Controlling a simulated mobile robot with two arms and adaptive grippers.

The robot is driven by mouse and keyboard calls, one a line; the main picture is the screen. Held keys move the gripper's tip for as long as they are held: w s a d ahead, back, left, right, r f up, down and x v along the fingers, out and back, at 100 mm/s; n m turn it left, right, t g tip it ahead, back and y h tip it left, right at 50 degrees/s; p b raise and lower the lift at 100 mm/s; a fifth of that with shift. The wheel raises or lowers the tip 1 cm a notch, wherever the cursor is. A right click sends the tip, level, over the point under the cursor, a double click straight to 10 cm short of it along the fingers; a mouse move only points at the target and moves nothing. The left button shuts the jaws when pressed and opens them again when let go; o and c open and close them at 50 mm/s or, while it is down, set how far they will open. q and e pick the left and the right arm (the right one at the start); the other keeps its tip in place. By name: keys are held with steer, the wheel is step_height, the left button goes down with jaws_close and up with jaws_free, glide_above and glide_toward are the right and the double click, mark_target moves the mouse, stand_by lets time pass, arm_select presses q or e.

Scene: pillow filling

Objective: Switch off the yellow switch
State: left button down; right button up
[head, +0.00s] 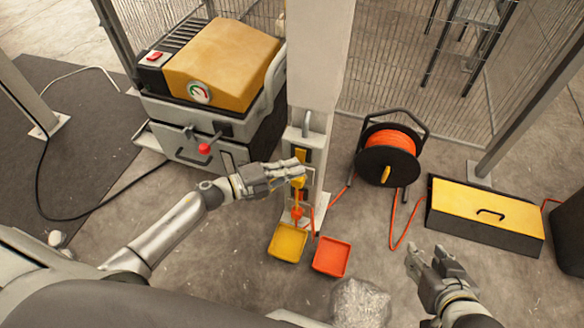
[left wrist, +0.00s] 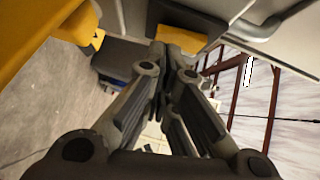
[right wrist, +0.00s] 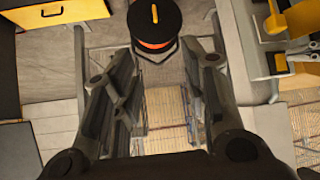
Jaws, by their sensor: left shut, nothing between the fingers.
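The yellow switch (head: 298,182) is on the light post's panel in the head view, partly hidden by my left gripper. My left gripper (head: 297,171) is shut and empty, with its fingertips right at the switch; I cannot tell if they touch. In the left wrist view a yellow part (left wrist: 183,40) lies just beyond the shut fingertips (left wrist: 178,50), and another yellow part (left wrist: 72,22) is at upper left. The lever's exact position is unclear. My right gripper (head: 428,254) is open and empty, low at the right, away from the post (head: 318,60).
A yellow-topped machine (head: 222,55) stands left of the post. A yellow tray (head: 287,243) and a red tray (head: 331,257) lie at its foot. An orange cable reel (head: 388,152) and a yellow-lidded box (head: 485,212) stand to the right. A clear bag (head: 360,304) lies in front.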

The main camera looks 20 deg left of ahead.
arm_select(q)
steer(key=shift+w+f+t+h+b, duration=0.1)
steer(key=shift+w+t+h+b, duration=0.2)
steer(key=shift+b, duration=0.7)
arm_select(e)
steer(key=w+a+r+t+y, duration=0.1)
steer(key=w+a+r+t, duration=0.1)
steer(key=w+r+t, duration=0.3)
step_height(320, 180, up, 2)
steer(key=shift+w+a+r+y, duration=0.25)
steer(key=shift+w+a+y, duration=0.05)
